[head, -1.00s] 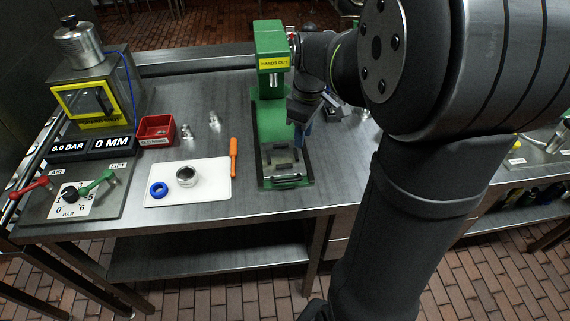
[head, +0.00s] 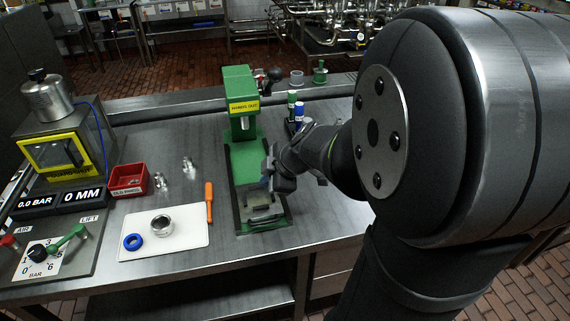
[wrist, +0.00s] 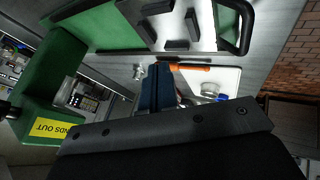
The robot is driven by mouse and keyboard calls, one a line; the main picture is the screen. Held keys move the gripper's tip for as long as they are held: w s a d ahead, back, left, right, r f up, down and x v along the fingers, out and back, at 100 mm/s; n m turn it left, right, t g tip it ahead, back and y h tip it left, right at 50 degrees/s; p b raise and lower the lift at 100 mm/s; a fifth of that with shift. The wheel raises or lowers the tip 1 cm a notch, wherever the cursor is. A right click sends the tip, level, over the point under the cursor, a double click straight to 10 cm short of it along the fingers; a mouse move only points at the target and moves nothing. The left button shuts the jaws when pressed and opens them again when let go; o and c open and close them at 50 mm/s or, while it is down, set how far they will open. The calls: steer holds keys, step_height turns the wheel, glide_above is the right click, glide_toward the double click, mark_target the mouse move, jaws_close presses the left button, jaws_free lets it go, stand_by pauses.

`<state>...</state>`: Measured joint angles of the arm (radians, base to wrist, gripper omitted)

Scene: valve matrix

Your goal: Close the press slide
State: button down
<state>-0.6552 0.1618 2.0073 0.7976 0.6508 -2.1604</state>
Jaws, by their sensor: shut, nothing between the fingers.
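The green press (head: 242,105) with a yellow HANDS OUT label stands on the steel bench in the head view. Its slide (head: 262,212) is at the front end of the green base, pulled out from under the press head, with dark blocks and a bar handle on it. The slide (wrist: 205,42) also shows along the top of the wrist view, with its dark handle (wrist: 246,28) at the right. My gripper (head: 267,180) is over the right side of the base, just behind the slide's front part. Its blue fingers (wrist: 157,85) are shut and empty. Contact with the slide cannot be told.
A white mat (head: 190,238) left of the press carries a metal ring (head: 162,226) and a blue ring (head: 133,242). An orange-handled tool (head: 209,202) lies close to the base. A red bin (head: 128,180) and a gauge unit (head: 65,140) stand farther left. Small bottles (head: 298,112) stand behind my gripper.

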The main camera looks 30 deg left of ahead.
mark_target(249, 193)
steer(key=x, duration=0.8)
steer(key=w+a, duration=0.8)
steer(key=a, duration=0.1)
steer(key=shift+w, duration=0.4)
steer(key=shift+d, duration=0.1)
